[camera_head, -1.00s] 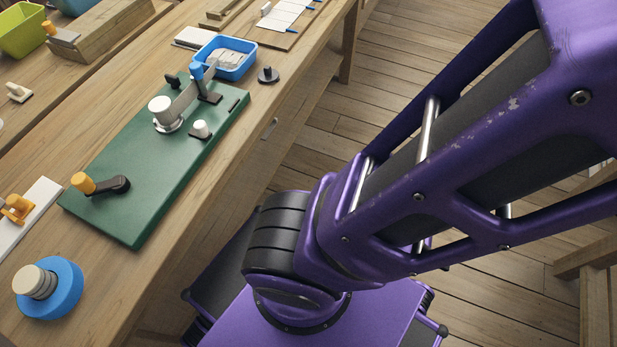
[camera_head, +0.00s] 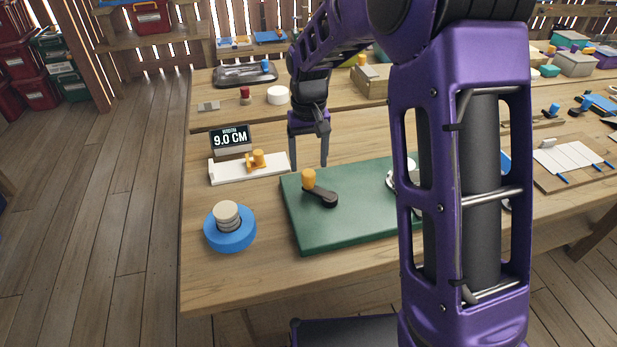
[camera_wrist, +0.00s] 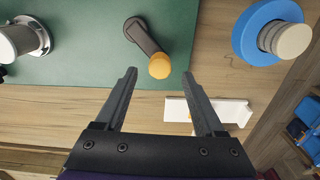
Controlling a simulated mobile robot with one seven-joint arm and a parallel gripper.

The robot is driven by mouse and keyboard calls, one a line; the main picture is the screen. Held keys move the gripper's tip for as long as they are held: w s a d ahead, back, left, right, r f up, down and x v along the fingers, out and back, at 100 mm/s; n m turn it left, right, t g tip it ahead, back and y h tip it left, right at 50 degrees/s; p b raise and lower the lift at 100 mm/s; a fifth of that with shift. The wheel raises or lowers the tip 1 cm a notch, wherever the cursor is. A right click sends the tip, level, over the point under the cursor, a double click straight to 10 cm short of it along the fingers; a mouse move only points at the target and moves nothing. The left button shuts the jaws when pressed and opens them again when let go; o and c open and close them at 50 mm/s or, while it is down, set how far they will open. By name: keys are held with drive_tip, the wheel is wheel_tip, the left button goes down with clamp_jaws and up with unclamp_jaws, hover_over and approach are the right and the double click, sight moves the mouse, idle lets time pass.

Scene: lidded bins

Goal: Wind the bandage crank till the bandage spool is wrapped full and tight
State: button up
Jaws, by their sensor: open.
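The crank (camera_head: 322,194) is a black arm with an upright orange knob (camera_head: 308,180) on a green board (camera_head: 345,222). My gripper (camera_head: 309,166) is open, empty and pointing down by the crank. In the wrist view the knob (camera_wrist: 159,67) appears between my fingertips (camera_wrist: 159,76), slightly beyond them; I see no contact. The white bandage spool (camera_wrist: 18,42) stands on a metal disc at the left of the wrist view. In the head view my arm hides most of it, and how full it is cannot be told.
A blue ring with stacked beige discs (camera_head: 228,218) stands left of the board. Behind it are a white rail with an orange slider (camera_head: 257,160) and a display reading 9.0 CM (camera_head: 230,138).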

sight(308, 173)
drive_tip(key=shift+f+b, duration=0.3)
drive_tip(key=shift+f, duration=2.45)
clamp_jaws()
